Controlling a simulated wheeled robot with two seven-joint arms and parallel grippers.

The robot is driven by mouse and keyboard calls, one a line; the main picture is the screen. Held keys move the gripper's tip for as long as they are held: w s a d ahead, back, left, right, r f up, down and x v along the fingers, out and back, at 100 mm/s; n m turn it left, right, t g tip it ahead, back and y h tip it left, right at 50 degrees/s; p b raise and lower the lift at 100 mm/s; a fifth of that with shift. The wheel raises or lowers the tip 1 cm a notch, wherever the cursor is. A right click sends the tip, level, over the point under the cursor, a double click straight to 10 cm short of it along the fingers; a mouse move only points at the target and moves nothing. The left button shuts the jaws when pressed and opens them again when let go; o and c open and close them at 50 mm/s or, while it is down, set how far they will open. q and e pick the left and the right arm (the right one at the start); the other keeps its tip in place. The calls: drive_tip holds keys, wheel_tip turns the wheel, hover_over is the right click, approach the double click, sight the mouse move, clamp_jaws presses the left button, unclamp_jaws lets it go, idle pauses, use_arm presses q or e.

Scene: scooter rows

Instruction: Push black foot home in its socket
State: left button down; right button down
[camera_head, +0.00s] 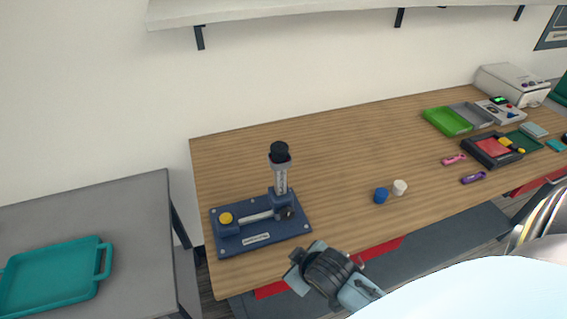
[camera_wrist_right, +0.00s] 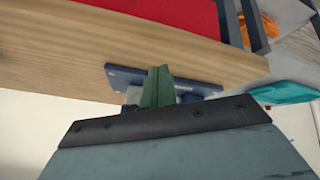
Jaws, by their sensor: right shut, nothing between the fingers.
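The black foot (camera_head: 279,150) sits on top of an upright grey post, at the dark grey collar (camera_head: 280,162) that looks like its socket. I cannot tell how deep it sits. The post stands on a blue base fixture (camera_head: 262,240) with a yellow knob and a horizontal rod. My right gripper's green fingers (camera_wrist_right: 158,74) are shut and empty in the right wrist view, with part of the blue base (camera_wrist_right: 126,77) behind them. In the head view my right wrist is in front of the fixture, lower right of it and apart from the foot. My left gripper is not in view.
A blue cap (camera_head: 381,195) and a white cap (camera_head: 400,187) stand right of the fixture on the wooden bench (camera_head: 335,145). Trays and tools lie farther right. A teal tray (camera_head: 55,278) is on a grey table at left. A shelf (camera_head: 300,10) overhangs the back.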

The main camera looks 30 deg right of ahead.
drive_tip(key=w+a+r+n+t+y, duration=0.1)
drive_tip(key=w+r+n+t, duration=0.1)
drive_tip(key=w+r+t, duration=0.45)
drive_tip(key=w+a+r+n+t+y, duration=0.1)
drive_tip(key=w+r+n, duration=0.25)
drive_tip(key=r, duration=0.65)
drive_tip(key=w+a+r+n+t, duration=0.1)
drive_tip(key=w+r+t, duration=0.3)
drive_tip(key=w+r, duration=0.3)
drive_tip(key=s+a+r+n+g+y+p, duration=0.1)
drive_tip(key=a+r+n+g+y, duration=0.3)
drive_tip(key=r+n+y, duration=0.55)
drive_tip(key=s+a+r+n+g+y, duration=0.1)
drive_tip(key=a+r+n+g+y, duration=0.1)
drive_tip(key=a+r+n+y, duration=0.75)
drive_tip(key=n+g+h, duration=0.9)
drive_tip(key=n+h, duration=0.5)
drive_tip(key=h, duration=0.4)
hover_over(284, 147)
wheel_tip(284, 147, down, 10)
drive_tip(key=shift+m, duration=0.25)
drive_tip(key=shift+a+f+b, duration=0.1)
drive_tip(key=shift+f+b, duration=1.05)
drive_tip(key=shift+f, duration=1.65)
